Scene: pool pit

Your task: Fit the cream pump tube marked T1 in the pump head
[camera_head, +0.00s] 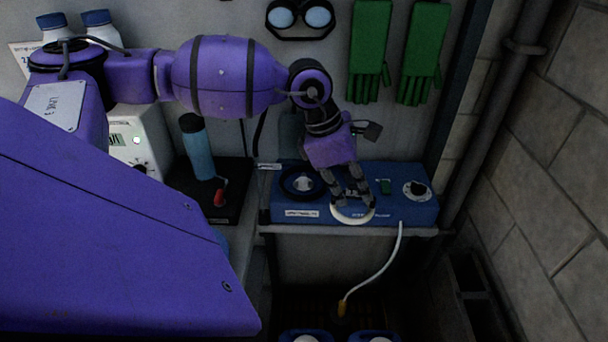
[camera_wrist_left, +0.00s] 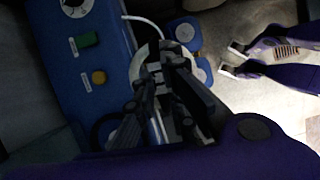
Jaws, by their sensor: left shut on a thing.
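My left gripper (camera_head: 353,207) is shut on a cream looped tube (camera_head: 338,217) at the front edge of the blue pump box (camera_head: 300,212). The loop also shows beyond the fingers in the left wrist view (camera_wrist_left: 139,64); no T1 mark is readable. The pump head (camera_head: 303,184), a round black ring with a pale centre, is on the box's left part. The tube is to its right and apart from it. In the left wrist view, my fingers (camera_wrist_left: 168,75) partly cover the tube. My right gripper (camera_wrist_left: 236,60) is open and empty, off to the right there.
The box carries a green switch (camera_head: 385,187) and a dial (camera_head: 417,190). A white hose (camera_head: 385,265) hangs in front, ending in a yellow tip. A blue bottle (camera_head: 198,150) and a red-handled item (camera_head: 220,195) stand left. A brick wall (camera_head: 550,150) closes the right side.

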